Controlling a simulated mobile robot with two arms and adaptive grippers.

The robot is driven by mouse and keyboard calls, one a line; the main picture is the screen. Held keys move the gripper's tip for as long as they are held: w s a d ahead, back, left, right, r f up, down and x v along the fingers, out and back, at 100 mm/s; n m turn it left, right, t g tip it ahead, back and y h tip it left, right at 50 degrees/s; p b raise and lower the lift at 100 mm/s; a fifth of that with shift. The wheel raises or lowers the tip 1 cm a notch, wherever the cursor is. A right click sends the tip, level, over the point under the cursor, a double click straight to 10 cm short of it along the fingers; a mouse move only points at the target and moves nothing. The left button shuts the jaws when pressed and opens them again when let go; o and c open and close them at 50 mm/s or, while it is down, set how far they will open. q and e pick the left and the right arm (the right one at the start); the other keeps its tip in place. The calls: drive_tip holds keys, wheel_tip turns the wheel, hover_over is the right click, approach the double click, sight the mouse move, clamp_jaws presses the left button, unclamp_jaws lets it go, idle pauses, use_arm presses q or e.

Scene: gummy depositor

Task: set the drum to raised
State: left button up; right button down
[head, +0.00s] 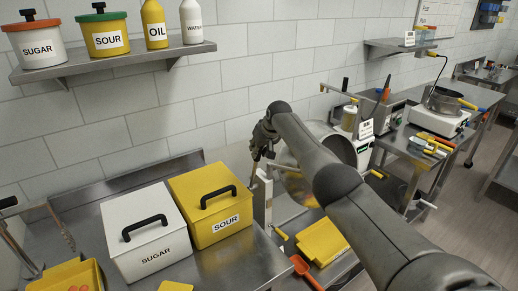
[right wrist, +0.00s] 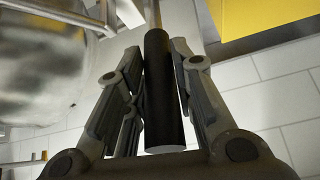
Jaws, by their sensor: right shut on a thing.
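The drum (head: 340,142) is a round metal vessel behind my right forearm in the head view. The arm hides much of it, so its tilt is hard to judge. A shiny rounded metal surface, likely the drum (right wrist: 40,65), fills the left of the right wrist view. My right gripper (head: 259,150) is beside the drum, left of it in the head view. In the right wrist view its fingers stand on both sides of a black cylindrical handle (right wrist: 163,90) on a metal rod, and they are shut on it. My left gripper is out of view.
A white SUGAR bin (head: 145,240) and a yellow SOUR bin (head: 210,195) stand left of the gripper. A wall shelf (head: 110,65) with containers is above. A yellow tray (head: 322,240) and an orange scoop (head: 303,268) lie below the arm. A hot plate (head: 440,120) stands right.

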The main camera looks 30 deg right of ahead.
drive_tip(key=shift+w+r, duration=0.2)
drive_tip(key=shift+r, duration=0.2)
drive_tip(key=c, duration=1.5)
unclamp_jaws()
drive_tip(key=shift+o, duration=1.3)
drive_tip(key=shift+w+f, duration=0.1)
drive_tip(key=shift+f, duration=0.05)
drive_tip(key=shift+a+f, duration=0.1)
drive_tip(key=shift+f, duration=0.05)
drive_tip(key=shift+v, duration=1)
drive_tip(key=v, duration=1)
